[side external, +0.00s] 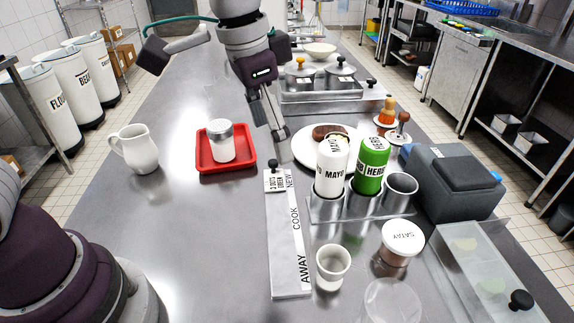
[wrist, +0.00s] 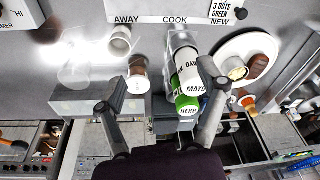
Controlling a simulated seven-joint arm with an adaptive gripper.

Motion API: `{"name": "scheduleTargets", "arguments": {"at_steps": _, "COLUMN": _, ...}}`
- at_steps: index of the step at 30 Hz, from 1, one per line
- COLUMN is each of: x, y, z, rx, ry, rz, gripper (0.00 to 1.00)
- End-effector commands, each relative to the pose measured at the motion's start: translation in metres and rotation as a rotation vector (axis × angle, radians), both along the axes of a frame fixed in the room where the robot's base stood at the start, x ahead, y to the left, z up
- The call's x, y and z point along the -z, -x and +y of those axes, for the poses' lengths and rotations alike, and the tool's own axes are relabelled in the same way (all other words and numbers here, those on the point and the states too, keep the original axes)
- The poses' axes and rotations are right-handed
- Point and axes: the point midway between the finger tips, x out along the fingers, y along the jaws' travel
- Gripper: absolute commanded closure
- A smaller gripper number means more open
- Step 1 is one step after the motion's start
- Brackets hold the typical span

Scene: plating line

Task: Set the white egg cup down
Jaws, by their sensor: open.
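A small white cup (side external: 333,267), which looks like the egg cup, stands upright on the steel counter beside the AWAY end of a labelled strip (side external: 287,245). It also shows in the wrist view (wrist: 120,41), upper left, apart from my fingers. My gripper (side external: 272,125) is open and empty above the counter, between the red tray and the white plate. In the wrist view my gripper (wrist: 160,78) has its fingers spread wide, with the bottles and the satay jar in the background between them. Nothing is held.
The bottles, mayo (side external: 331,166) and herb (side external: 371,165), stand in a metal holder. A satay jar (side external: 401,243) and a clear glass (side external: 392,303) are near the cup. The plate (side external: 303,147) holds food. A red tray (side external: 226,167) carries a shaker.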

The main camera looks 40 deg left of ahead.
Motion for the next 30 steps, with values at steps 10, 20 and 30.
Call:
{"name": "scheduleTargets", "arguments": {"at_steps": 10, "x": -0.009, "y": 0.084, "z": 0.100, "rx": -0.424, "ry": 0.092, "rz": -0.260, "gripper": 0.27}}
{"name": "scheduleTargets", "arguments": {"at_steps": 20, "x": -0.002, "y": 0.094, "z": 0.106, "rx": -0.468, "ry": 0.101, "rz": -0.287, "gripper": 0.23}}
{"name": "scheduleTargets", "arguments": {"at_steps": 30, "x": 0.017, "y": 0.078, "z": 0.088, "rx": -0.435, "ry": 0.142, "rz": -0.218, "gripper": 0.23}}
